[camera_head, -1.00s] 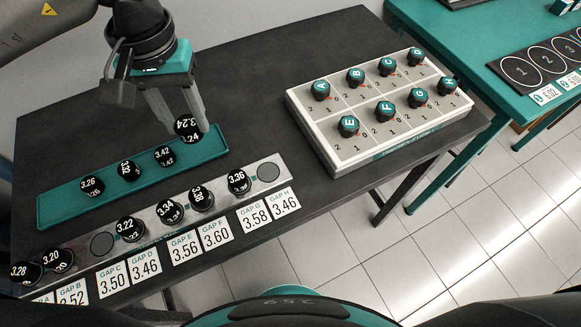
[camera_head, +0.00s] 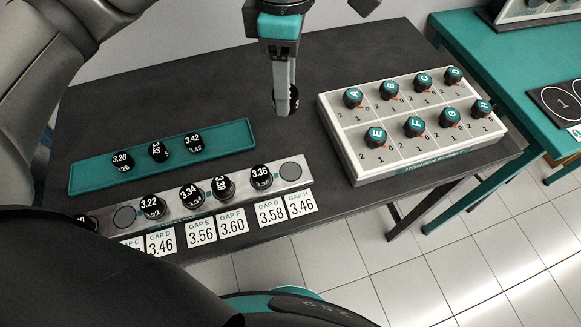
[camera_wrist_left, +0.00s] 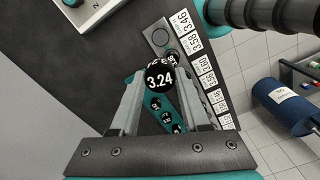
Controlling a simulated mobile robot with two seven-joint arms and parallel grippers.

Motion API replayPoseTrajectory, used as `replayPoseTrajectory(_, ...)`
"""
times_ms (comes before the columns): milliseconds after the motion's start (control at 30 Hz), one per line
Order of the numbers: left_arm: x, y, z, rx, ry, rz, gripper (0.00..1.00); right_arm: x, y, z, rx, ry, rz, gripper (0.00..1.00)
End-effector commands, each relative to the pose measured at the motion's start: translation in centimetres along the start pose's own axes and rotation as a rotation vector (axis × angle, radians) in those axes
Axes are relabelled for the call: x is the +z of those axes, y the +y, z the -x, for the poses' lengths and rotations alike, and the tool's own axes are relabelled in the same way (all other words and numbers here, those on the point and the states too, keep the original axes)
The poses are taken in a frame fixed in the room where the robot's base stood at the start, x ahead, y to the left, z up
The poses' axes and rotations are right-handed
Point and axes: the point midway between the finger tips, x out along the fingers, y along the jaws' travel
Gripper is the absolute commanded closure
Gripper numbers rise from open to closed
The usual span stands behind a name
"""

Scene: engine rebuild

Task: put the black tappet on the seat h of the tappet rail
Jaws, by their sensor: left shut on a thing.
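My left gripper (camera_head: 284,108) points down over the dark table, shut on the black tappet (camera_head: 294,99) marked 3.24. In the left wrist view this tappet (camera_wrist_left: 159,79) sits between the two fingertips (camera_wrist_left: 157,86). The silver tappet rail (camera_head: 242,185) lies nearer the front. Seat h (camera_head: 291,171), an empty round seat at its right end, is beside the tappet marked 3.36 (camera_head: 262,177). Seat h also shows in the left wrist view (camera_wrist_left: 160,38). The held tappet is behind seat h in the head view, apart from the rail. My right gripper is not in view.
A teal tray (camera_head: 222,138) holds 3 tappets behind the rail. Several tappets stand on the rail, with another empty seat (camera_head: 124,217). Gap labels (camera_head: 300,203) line the front. A white box with lettered knobs (camera_head: 345,145) stands to the right.

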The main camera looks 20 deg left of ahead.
Motion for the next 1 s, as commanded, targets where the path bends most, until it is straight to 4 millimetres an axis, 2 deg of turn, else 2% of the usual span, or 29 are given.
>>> replayPoseTrajectory(200, 0.6, -0.1, 0.7, -0.002, -0.001, 0.234, 1.0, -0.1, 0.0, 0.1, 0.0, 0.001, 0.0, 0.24)
replayPoseTrajectory(367, 0.7, -0.2, 0.3, -0.004, -0.001, 0.296, 1.0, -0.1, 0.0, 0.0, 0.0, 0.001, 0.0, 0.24)
replayPoseTrajectory(467, 0.7, -0.3, -1.4, -0.008, 0.0, 0.301, 1.0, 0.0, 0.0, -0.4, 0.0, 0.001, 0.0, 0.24)
replayPoseTrajectory(800, 0.7, -0.3, -10.3, -0.007, 0.002, 0.3, 1.0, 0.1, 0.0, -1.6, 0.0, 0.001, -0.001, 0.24)
replayPoseTrajectory(1000, 0.7, -0.2, -14.0, -0.003, 0.0, 0.298, 1.0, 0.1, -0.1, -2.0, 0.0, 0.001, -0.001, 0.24)
